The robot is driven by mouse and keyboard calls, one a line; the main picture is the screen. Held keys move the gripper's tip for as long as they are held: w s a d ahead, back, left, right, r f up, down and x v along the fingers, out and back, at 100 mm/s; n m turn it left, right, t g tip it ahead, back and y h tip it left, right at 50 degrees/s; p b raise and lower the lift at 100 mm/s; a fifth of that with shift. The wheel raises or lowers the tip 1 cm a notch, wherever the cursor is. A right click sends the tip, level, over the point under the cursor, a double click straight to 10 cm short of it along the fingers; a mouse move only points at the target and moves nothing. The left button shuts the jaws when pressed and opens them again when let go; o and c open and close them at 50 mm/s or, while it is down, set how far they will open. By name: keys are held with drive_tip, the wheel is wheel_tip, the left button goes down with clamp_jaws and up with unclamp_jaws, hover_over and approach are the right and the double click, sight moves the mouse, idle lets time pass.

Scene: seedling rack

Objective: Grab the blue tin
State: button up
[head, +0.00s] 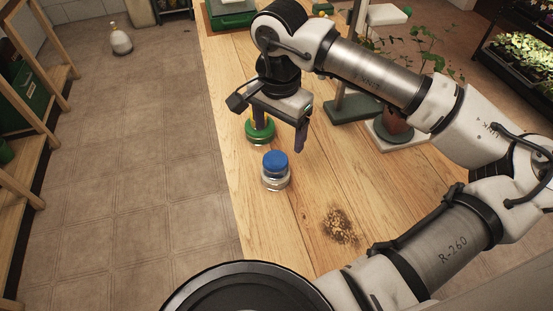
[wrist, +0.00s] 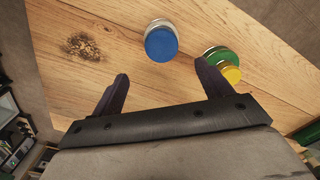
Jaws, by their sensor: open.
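The blue tin (head: 275,164) stands on the wooden table, with a blue top and a pale silvery lower part. It also shows in the wrist view (wrist: 161,43), ahead of and between the finger lines, apart from both fingers. My gripper (head: 280,140) is open and empty above the table, just behind the blue tin in the head view. In the wrist view my gripper (wrist: 162,82) shows its two dark fingers spread wide. Nothing is between them but bare table.
A green tin (head: 260,135) stands close behind the blue tin, partly under my gripper; a yellow item (wrist: 232,74) is beside it. A dark speckled patch (head: 341,227) marks the table (head: 300,225). A potted plant (head: 396,125) stands to the right. The near table is mostly clear.

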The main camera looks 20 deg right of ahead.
hover_over(276, 158)
drive_tip(key=f, duration=0.4)
drive_tip(key=shift+s+d+f, duration=0.1)
drive_tip(key=shift+d+f, duration=0.05)
drive_tip(key=shift+d, duration=0.05)
drive_tip(key=shift+a+f+p, duration=0.15)
drive_tip(key=shift+f+p, duration=0.5)
drive_tip(key=shift+f, duration=0.65)
drive_tip(key=shift+a+f+p, duration=0.1)
drive_tip(key=shift+f+p, duration=0.55)
drive_tip(key=shift+f, duration=0.65)
drive_tip(key=c, duration=1.1)
drive_tip(key=shift+r, duration=0.1)
